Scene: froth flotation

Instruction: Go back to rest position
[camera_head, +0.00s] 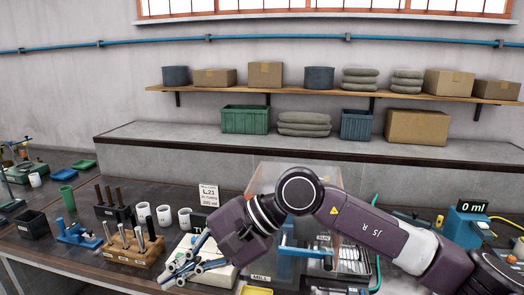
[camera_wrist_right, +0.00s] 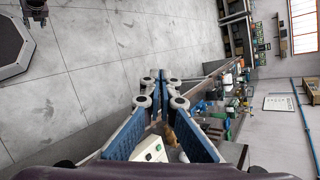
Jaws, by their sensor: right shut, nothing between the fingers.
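My right arm comes in from the right in the head view and bends across the middle of the bench. Its purple-grey gripper (camera_head: 178,272) points to the lower left, above the bench's front part. Its fingers are together with nothing between them. In the right wrist view the blue-padded fingers (camera_wrist_right: 160,85) meet at their tips, with the bench to their right and the grey floor beyond. I do not see my left gripper in the head view. The arm hides part of the clear-walled machine (camera_head: 264,178) behind it.
A wooden rack (camera_head: 128,256) with metal tools, a blue stand (camera_head: 75,233) and white cups (camera_head: 164,216) stand left of the gripper. A white box lies under the fingers. A blue device reading 0 ml (camera_head: 465,225) stands at right. Open floor (camera_wrist_right: 100,60) shows in the wrist view.

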